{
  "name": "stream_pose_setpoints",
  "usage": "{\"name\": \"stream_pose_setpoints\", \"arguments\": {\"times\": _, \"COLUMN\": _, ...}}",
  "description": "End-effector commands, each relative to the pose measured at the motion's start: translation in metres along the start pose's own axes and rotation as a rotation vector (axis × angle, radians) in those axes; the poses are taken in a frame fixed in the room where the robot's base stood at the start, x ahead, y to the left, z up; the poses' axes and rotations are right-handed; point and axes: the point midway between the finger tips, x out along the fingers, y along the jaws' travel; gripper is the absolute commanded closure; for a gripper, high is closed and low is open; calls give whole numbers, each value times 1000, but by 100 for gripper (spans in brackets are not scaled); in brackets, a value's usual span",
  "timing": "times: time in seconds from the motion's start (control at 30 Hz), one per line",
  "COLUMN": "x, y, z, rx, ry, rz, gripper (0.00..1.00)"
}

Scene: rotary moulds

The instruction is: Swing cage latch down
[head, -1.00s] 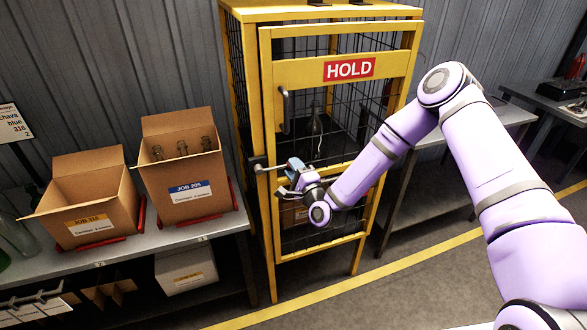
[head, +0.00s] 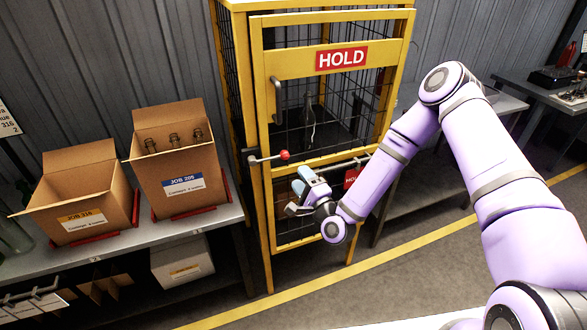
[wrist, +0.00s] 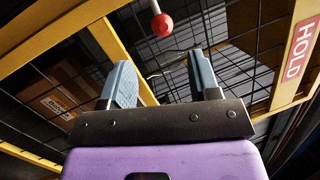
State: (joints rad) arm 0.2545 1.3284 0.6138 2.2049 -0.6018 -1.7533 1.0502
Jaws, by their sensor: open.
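The cage latch (head: 268,158) is a metal bar with a red ball knob (head: 285,155). It lies nearly level across the left post of the yellow cage door (head: 266,205), its knob pointing right. My gripper (head: 302,181) is open and empty, just below and right of the knob and in front of the door. In the wrist view, the knob (wrist: 162,25) is beyond the open fingertips, near the top edge and roughly between them in the picture. The fingers appear apart from the knob.
The door carries a HOLD sign (head: 341,58) and a vertical handle (head: 277,101). Cardboard boxes (head: 178,160) stand on the bench at left. A grey table (head: 500,105) is at right. Open floor lies in front.

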Motion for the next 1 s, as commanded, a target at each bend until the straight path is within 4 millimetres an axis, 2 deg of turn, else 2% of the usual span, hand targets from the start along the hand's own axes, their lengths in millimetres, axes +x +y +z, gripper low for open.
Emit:
{"name": "stream_pose_setpoints", "arguments": {"times": 0.1, "x": -14, "y": 1, "z": 0, "rx": 1, "ry": 1, "rz": 2, "gripper": 44}}
{"name": "stream_pose_setpoints", "arguments": {"times": 0.3, "x": -23, "y": 0, "z": 0, "rx": 0, "ry": 1, "rz": 0, "gripper": 44}}
{"name": "stream_pose_setpoints", "arguments": {"times": 0.77, "x": -23, "y": 0, "z": 0, "rx": -4, "ry": -2, "rz": 2, "gripper": 44}}
{"name": "stream_pose_setpoints", "arguments": {"times": 1.0, "x": -6, "y": -15, "z": -2, "rx": -147, "ry": -83, "rz": 85, "gripper": 44}}
